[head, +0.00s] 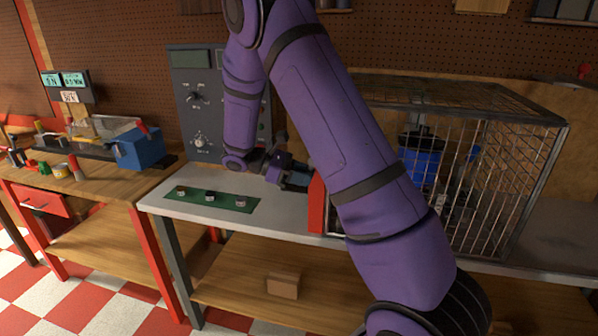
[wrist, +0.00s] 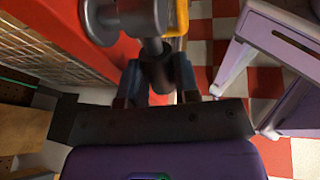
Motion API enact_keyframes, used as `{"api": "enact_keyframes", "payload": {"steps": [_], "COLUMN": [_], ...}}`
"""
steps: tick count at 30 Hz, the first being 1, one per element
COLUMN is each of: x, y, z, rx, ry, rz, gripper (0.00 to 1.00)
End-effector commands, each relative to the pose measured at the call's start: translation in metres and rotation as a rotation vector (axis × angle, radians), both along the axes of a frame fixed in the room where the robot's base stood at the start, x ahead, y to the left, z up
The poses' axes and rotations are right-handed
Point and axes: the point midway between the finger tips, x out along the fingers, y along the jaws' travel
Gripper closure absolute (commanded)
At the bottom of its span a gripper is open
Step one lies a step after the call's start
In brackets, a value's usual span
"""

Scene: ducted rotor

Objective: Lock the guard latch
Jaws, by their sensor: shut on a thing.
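The wire guard cage (head: 548,165) stands on the right of the bench, with a blue rotor unit (head: 420,160) inside. A red panel (head: 317,206) is at its left front edge. My gripper (head: 302,181) is beside this panel, partly behind my arm. In the wrist view my gripper (wrist: 158,82) is shut on a dark, round latch handle (wrist: 157,66). The handle joins a grey metal shaft and a cylinder (wrist: 140,18). The red panel and the cage mesh (wrist: 50,50) lie to the left. My arm hides much of the latch area in the head view, so the bolt's position cannot be told.
A grey control panel (head: 192,105) stands behind the bench's left part. A green strip (head: 225,201) with several small round parts lies on the white benchtop (head: 160,203). A yellow bracket (wrist: 177,22) is near the latch. A wooden bench (head: 100,188) stands to the left.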

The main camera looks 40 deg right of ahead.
Motion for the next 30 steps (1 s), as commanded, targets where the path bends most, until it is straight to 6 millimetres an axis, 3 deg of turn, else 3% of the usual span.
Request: {"api": "enact_keyframes", "payload": {"steps": [12, 30], "x": [-0.01, -0.013], "y": [-0.008, -0.011], "z": [-0.007, -0.008], "rx": [-0.165, -0.21], "ry": [0.213, 0.272], "rz": [0.001, 0.001], "gripper": [1.0, 1.0]}}
